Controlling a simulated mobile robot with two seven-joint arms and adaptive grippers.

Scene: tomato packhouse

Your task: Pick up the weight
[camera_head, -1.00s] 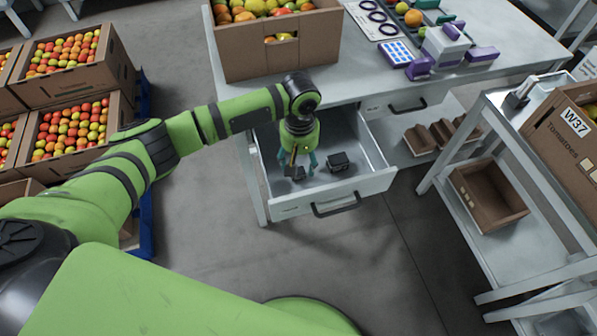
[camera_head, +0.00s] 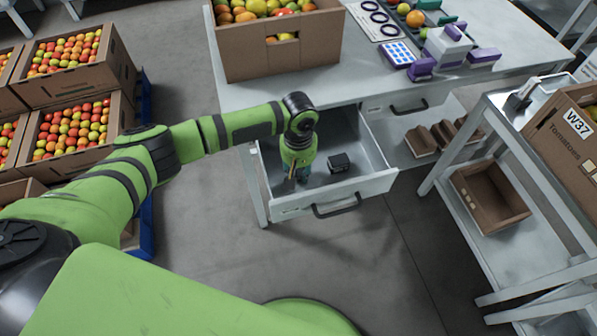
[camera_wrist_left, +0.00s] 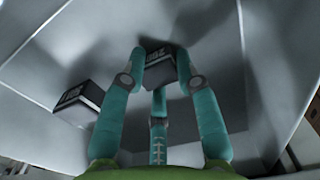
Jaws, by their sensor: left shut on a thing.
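My left gripper (camera_head: 301,176) reaches down into the open drawer (camera_head: 287,205). In the left wrist view its teal fingers (camera_wrist_left: 160,85) are shut on a dark block-shaped weight (camera_wrist_left: 160,63) with pale marking on one face. In the head view that weight is mostly hidden by the gripper. I cannot tell whether it still touches the drawer floor. A second dark block (camera_head: 338,162) sits apart in the drawer, to the right of the gripper; it also shows at the left of the left wrist view (camera_wrist_left: 80,103). My right gripper is not in view.
The drawer's front wall and handle (camera_head: 337,207) stand close to the gripper. A tomato box (camera_head: 283,61) is on the table above. A cart (camera_head: 500,135) with boxes stands at right. Tomato crates (camera_head: 75,132) are stacked at left. Floor in front is clear.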

